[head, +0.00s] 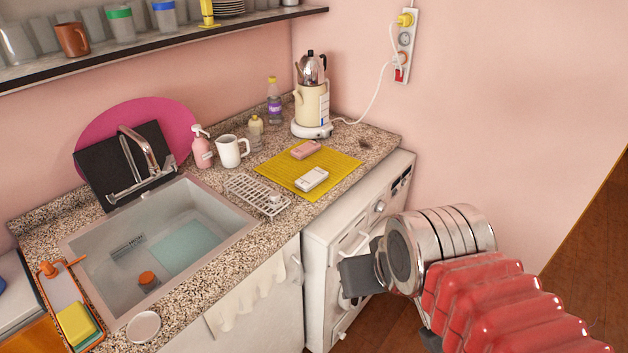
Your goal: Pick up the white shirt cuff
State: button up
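No thing in the head view is clearly recognisable as a white shirt cuff. A small white item (312,179) with a faint grey mark lies on the yellow mat (283,181), near its front edge; whether it is the cuff I cannot tell. A white cloth (238,304) with a wavy lower edge hangs at the front of the cabinet below the sink. My gripper (358,277) is at the lower right, in front of the white appliance and apart from both white things. Its fingers are mostly hidden by its own body, so its opening does not show.
A pink block (305,150) lies behind the white item on the mat. A wire rack (257,195), white mug (232,151) and cream kettle (311,106) stand nearby. The sink (75,247) is left. The white appliance (322,262) is under the counter. Floor shows at right.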

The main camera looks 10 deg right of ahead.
aim_at(312, 179)
jog(key=z, duration=0.6)
jog(key=i, duration=0.75)
jog(key=u, duration=1.65)
